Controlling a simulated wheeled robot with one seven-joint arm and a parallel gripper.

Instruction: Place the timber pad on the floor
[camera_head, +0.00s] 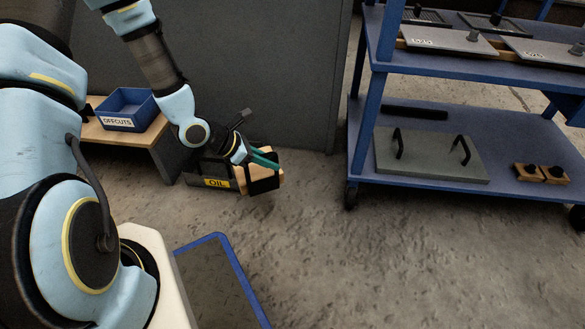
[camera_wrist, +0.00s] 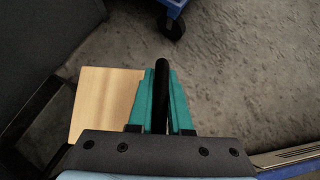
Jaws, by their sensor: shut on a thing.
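My gripper (camera_head: 265,158) has teal fingers and is low, in front of the grey wall, beside the tray labelled OIL (camera_head: 216,183). In the wrist view its fingers (camera_wrist: 161,98) are closed on an upright-looking black bar. The timber pad (camera_head: 280,178) is a pale wooden block at the gripper, partly hidden by black parts. In the wrist view the pale wood (camera_wrist: 104,98) shows left of the fingers. I cannot tell whether its underside touches the concrete floor (camera_head: 330,240).
A low wooden bench with a blue OFFCUTS bin (camera_head: 128,108) stands left. Floor between gripper and cart is clear.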

